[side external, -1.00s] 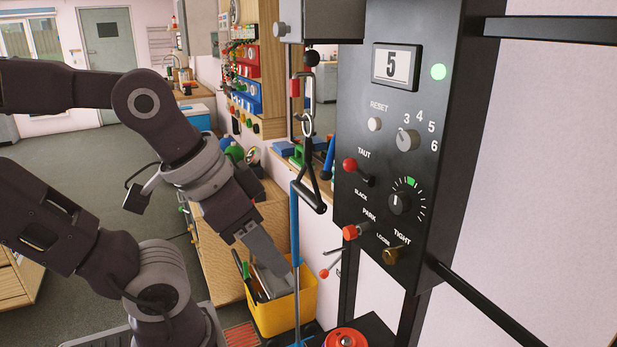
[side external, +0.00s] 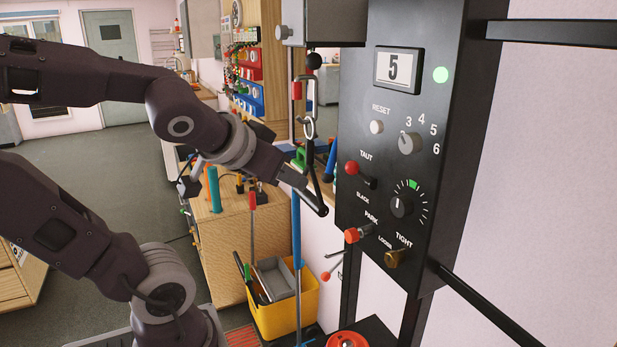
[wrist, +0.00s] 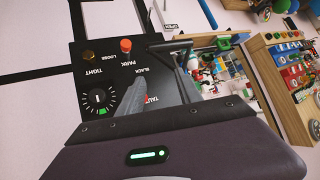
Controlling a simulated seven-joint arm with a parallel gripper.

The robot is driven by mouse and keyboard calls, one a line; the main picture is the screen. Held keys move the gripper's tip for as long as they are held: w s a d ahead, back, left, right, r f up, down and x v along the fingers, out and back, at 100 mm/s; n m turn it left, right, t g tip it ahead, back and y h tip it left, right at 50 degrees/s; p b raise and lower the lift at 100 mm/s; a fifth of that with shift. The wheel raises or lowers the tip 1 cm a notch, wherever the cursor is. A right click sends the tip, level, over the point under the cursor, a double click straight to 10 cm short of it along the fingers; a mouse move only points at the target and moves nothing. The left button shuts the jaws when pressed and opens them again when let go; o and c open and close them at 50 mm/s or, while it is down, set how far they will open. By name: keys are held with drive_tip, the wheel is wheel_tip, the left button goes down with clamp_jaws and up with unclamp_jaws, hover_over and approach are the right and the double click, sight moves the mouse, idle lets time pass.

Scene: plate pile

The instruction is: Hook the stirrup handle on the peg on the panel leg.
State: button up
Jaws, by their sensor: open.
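The black stirrup handle (side external: 315,197) hangs from a ring (side external: 309,128) in front of the panel's left edge in the side external view. Its grip bar (wrist: 170,46) shows as a dark bar beyond the fingertips in the wrist view. My gripper (side external: 302,189) is open and at the lower part of the handle; it also shows in the wrist view (wrist: 158,76). Whether the fingers touch or straddle the bar I cannot tell. A thin grey peg (side external: 334,254) sticks out left from the panel leg (side external: 349,280), below the handle.
A red-tipped rod (side external: 326,276) is just below the peg. The black panel (side external: 400,150) carries knobs and levers close right of the handle. A blue post (side external: 297,235) and yellow bin (side external: 288,315) stand below my gripper.

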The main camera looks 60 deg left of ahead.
sight(307, 146)
drive_tip(key=w+a+t, duration=0.1)
drive_tip(key=a, duration=0.1)
drive_tip(key=w+a+r+t, duration=0.1)
drive_tip(key=a, duration=0.2)
drive_tip(key=w+a+r+t+h, duration=0.1)
drive_tip(key=w+a, duration=0.1)
drive_tip(key=a, duration=0.1)
drive_tip(key=shift+w+a+r+t, duration=0.1)
drive_tip(key=shift+r+t, duration=0.15)
drive_tip(key=shift+t, duration=0.15)
drive_tip(key=x, duration=0.6)
drive_tip(key=shift+w, duration=0.3)
clamp_jaws()
idle(0.3)
